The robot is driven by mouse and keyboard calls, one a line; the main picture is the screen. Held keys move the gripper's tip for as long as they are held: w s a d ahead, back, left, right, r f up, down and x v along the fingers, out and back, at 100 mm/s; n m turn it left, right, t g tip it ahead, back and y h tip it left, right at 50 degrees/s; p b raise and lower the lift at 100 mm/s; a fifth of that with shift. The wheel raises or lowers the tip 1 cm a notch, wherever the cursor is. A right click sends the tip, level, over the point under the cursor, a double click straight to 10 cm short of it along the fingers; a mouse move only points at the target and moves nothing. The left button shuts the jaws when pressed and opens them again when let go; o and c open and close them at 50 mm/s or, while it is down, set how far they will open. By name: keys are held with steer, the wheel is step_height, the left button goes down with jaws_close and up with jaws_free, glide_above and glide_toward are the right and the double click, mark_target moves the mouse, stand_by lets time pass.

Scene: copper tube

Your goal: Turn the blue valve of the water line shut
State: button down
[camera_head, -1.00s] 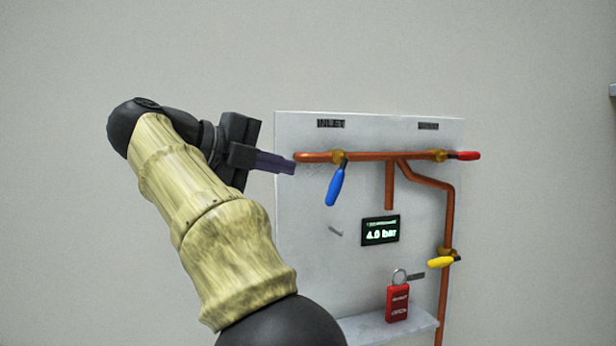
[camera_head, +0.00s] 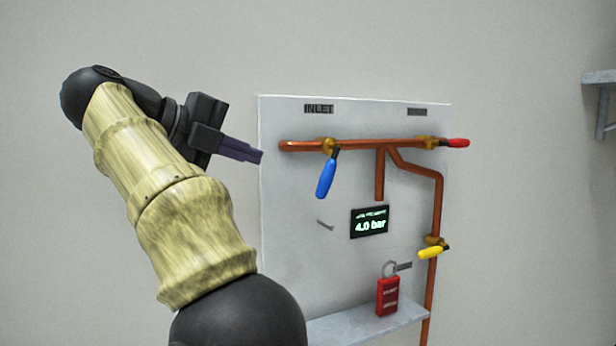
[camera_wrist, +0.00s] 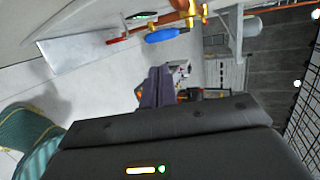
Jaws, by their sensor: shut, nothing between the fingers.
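The blue valve handle (camera_head: 326,175) hangs down, slightly tilted, from a brass valve body (camera_head: 329,147) on the horizontal copper pipe (camera_head: 360,143), below the INLET label. The handle also shows at the top of the wrist view (camera_wrist: 162,36). My gripper (camera_head: 259,157) is shut and empty. Its fingertips appear at the panel's left edge, to the left of the handle and apart from it in the picture. In the wrist view the dark fingers (camera_wrist: 155,88) are together, with nothing between them.
A red padlock (camera_head: 387,295) is above a small shelf (camera_head: 350,323). A wall shelf (camera_head: 600,77) is at far right.

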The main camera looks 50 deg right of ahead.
mark_target(321, 181)
steer(key=x, duration=0.6)
steer(key=p+x, duration=0.1)
steer(key=x, duration=0.6)
steer(key=shift+w, duration=0.2)
steer(key=shift+d+f, duration=0.2)
steer(key=shift+d, duration=0.1)
